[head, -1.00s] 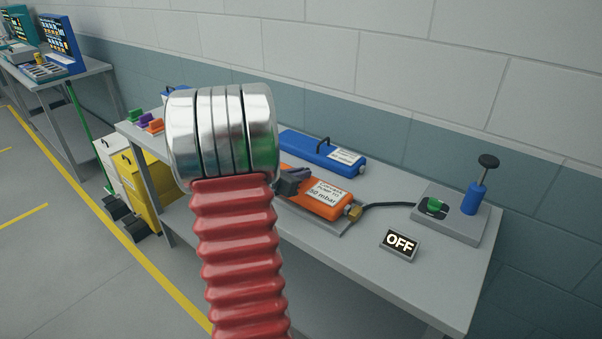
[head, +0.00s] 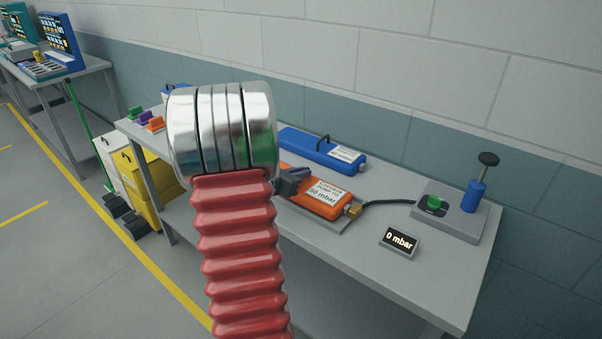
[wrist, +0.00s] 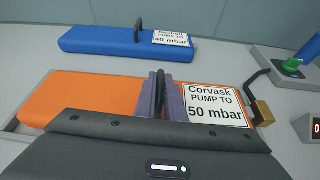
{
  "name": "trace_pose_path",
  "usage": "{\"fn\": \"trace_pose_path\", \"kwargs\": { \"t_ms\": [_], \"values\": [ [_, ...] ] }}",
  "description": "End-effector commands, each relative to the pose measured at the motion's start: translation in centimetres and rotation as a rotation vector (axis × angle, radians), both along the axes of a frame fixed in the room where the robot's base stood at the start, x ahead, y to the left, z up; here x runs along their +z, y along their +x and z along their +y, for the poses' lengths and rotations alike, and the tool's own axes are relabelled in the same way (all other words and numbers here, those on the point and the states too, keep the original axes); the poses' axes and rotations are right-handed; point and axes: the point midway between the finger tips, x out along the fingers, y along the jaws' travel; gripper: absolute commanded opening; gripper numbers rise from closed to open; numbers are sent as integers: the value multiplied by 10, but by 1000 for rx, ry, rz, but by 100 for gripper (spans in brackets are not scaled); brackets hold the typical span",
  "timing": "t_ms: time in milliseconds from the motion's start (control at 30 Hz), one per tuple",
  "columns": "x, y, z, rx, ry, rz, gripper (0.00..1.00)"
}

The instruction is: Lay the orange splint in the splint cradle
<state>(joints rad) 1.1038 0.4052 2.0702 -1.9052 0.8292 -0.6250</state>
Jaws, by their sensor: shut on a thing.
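The orange splint (head: 315,195) lies along the bench, its label reading "Corvask PUMP TO 50 mbar"; it also shows in the wrist view (wrist: 80,98). A grey plate-like tray (head: 350,224), seemingly the splint cradle, shows under its front edge. I cannot tell whether the splint is fully seated in it. My gripper (wrist: 160,92) is shut on the splint's dark handle, near the middle of its top. In the head view my gripper (head: 293,178) is partly hidden by my own arm, as is the splint's left part. A brass fitting (head: 355,209) is at the splint's right end.
A blue splint (head: 318,150) labelled 40 mbar lies behind. A black hose (head: 388,204) runs from the brass fitting to a pump box with a green knob (head: 435,202) and blue hand pump (head: 473,197). A display (head: 399,242) reads "0 mbar".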

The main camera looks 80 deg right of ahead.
Motion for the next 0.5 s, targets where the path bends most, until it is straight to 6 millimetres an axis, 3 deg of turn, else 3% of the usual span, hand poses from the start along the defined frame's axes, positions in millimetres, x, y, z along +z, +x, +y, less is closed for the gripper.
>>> {"fn": "trace_pose_path", "kwargs": {
  "t_ms": [233,267,500],
  "values": [
    [-2,0,0,1,-2,0,0],
    [-2,0,0,1,-3,1,11],
    [-2,0,0,0,-1,0,28]
  ]
}}
